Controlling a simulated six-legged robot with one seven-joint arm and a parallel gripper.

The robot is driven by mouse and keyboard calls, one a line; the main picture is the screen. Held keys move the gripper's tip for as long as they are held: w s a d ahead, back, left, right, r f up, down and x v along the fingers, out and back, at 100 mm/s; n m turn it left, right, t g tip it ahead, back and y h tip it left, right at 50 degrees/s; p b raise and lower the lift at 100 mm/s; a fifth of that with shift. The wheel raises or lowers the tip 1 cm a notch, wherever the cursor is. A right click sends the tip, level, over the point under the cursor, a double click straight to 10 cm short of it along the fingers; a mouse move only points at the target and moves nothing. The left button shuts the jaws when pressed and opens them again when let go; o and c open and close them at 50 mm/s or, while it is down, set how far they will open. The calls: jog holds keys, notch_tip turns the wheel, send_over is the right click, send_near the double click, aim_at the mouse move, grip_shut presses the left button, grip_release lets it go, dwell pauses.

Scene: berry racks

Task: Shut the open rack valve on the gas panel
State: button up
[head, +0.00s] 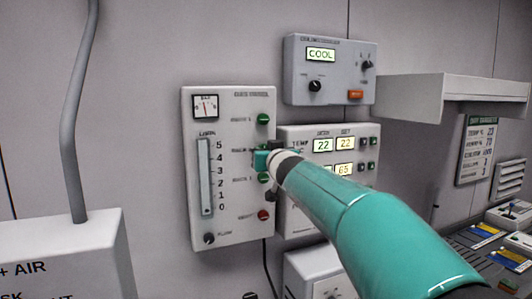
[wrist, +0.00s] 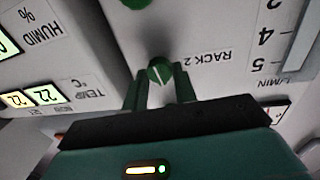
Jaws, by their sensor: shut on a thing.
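The gas panel (head: 230,215) is a pale upright box on the wall in the head view, with a gauge, a flow tube and a column of round knobs. My gripper (head: 263,158) is at the second knob from the top and covers it in this view. In the wrist view, which is upside down, my gripper (wrist: 160,90) has its two fingers around the green RACK 2 valve knob (wrist: 160,69), shut on it. A white line on the knob runs tilted. Green knobs show above (head: 263,119) and below (head: 263,178) my gripper in the head view.
A red knob (head: 263,215) sits low on the panel. A temperature and humidity box (head: 300,222) is close on the right, partly behind my arm. A cooling box (head: 330,88) hangs above, and a shelf (head: 450,88) juts out at the right.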

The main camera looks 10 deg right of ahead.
jog(key=shift+d+f+n+t+y, duration=0.1)
jog(key=shift+n+y, duration=0.25)
jog(key=shift+n, duration=2.6)
jog(key=shift+f+n+t+y, duration=0.1)
jog(key=shift+n+y, duration=0.2)
jog(key=shift+n, duration=2.6)
jog(key=shift+d+n+t+y, duration=0.1)
jog(key=shift+n+y, duration=0.25)
jog(key=shift+n, duration=2.6)
jog(key=o, duration=1)
jog(key=shift+c, duration=0.2)
jog(key=v, duration=1.3)
jog(key=shift+s, duration=0.35)
jog(key=shift+s+d, duration=0.1)
jog(key=shift+d, duration=0.05)
